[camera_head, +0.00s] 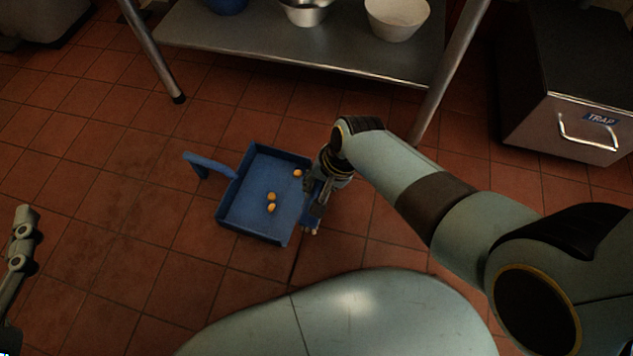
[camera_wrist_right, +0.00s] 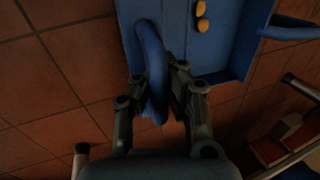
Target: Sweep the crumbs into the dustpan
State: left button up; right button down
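The blue dustpan (camera_head: 240,215) lies on the tiled floor, its handle (camera_head: 208,163) pointing left. Three orange crumbs (camera_head: 271,197) lie inside it; two crumbs (camera_wrist_right: 201,16) also show in the right wrist view. My right gripper (camera_head: 314,198) is at the dustpan's right side. In the right wrist view, its fingers (camera_wrist_right: 158,85) close on both sides of a curved blue piece (camera_wrist_right: 150,50), which looks like the brush handle. The brush head is mostly hidden; small pale bits show below the gripper. My left gripper (camera_head: 22,240) is at the far left, partly out of frame, with no object visible in it.
A steel shelf (camera_head: 300,52) with bowls stands behind the dustpan on metal legs (camera_head: 160,60). A metal box labelled TRAP (camera_head: 570,125) stands at the right.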

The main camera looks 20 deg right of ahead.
jog(key=shift+f+b, duration=0.6)
jog(key=shift+f, duration=0.05)
jog(key=shift+f+b, duration=0.55)
jog(key=shift+b, duration=0.05)
pick_arm(q)
jog(key=w+d+r+m+t+h, duration=0.1)
jog(key=w+r+t, duration=0.1)
jog(key=r, duration=0.6)
jog(key=w+d+r+m+t+h, duration=0.1)
jog(key=r+t+h, duration=0.1)
jog(key=r+t, duration=0.3)
jog(key=shift+w+r+t, duration=0.3)
jog(key=shift+w+r, duration=0.05)
jog(key=shift+r, duration=1.3)
pick_arm(e)
jog(key=shift+f, duration=0.1)
pick_arm(q)
jog(key=shift+r+m, duration=0.1)
jog(key=shift+m, duration=0.2)
pick_arm(e)
jog(key=shift+s+d, duration=0.15)
jog(key=shift+d, duration=0.1)
pick_arm(q)
jog(key=shift+r, duration=0.35)
